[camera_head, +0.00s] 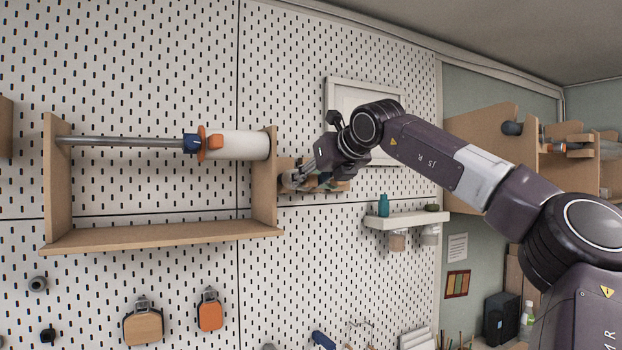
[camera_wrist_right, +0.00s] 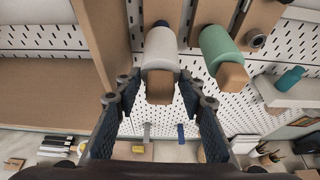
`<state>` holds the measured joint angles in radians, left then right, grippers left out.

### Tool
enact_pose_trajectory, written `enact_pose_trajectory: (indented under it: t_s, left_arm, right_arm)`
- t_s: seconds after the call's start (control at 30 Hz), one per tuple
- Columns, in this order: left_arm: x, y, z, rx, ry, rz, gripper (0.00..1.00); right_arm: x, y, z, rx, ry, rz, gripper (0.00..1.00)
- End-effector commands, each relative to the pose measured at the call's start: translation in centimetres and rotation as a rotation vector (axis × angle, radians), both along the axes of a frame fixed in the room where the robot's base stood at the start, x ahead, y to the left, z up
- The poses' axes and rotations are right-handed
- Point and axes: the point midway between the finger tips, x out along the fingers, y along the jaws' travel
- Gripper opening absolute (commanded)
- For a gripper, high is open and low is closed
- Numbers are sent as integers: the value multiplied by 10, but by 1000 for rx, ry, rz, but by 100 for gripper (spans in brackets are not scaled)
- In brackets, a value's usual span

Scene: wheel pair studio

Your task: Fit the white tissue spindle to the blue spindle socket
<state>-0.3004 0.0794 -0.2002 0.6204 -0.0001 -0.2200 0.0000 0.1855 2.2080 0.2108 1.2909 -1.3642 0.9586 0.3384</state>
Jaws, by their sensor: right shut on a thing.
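The white tissue spindle (camera_wrist_right: 160,47) has a square wooden near end (camera_wrist_right: 160,86) and a dark blue part at its far end. It stands just right of the wooden frame's side board in the right wrist view. My right gripper (camera_wrist_right: 160,92) has its fingers on both sides of the wooden end and is shut on it. In the head view my right gripper (camera_head: 297,179) is beside the frame and mostly hides the spindle. The blue spindle socket (camera_head: 191,143) is on a metal rod inside the frame, next to an orange flange. My left gripper is out of view.
A wooden frame (camera_head: 160,235) on the pegboard holds the rod (camera_head: 120,141) and a white cylinder (camera_head: 238,145). A green spindle (camera_wrist_right: 220,45) stands right of the white one. A small white shelf (camera_head: 405,219) with a teal bottle (camera_head: 384,204) is at lower right.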

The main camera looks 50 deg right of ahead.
Motion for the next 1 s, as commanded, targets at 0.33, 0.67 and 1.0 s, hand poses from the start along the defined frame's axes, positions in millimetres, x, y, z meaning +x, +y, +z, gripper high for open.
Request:
enact_pose_trajectory:
  t_s: [0.33, 0.67, 1.0]
  left_arm:
    - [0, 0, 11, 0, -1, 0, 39]
    - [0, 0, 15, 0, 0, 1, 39]
    - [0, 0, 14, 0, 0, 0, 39]
  right_arm:
    - [11, -5, 1, 0, 0, -1, 0]
    - [17, -8, 0, 0, -1, 0, 0]
    - [17, -8, 0, -2, 0, -1, 0]
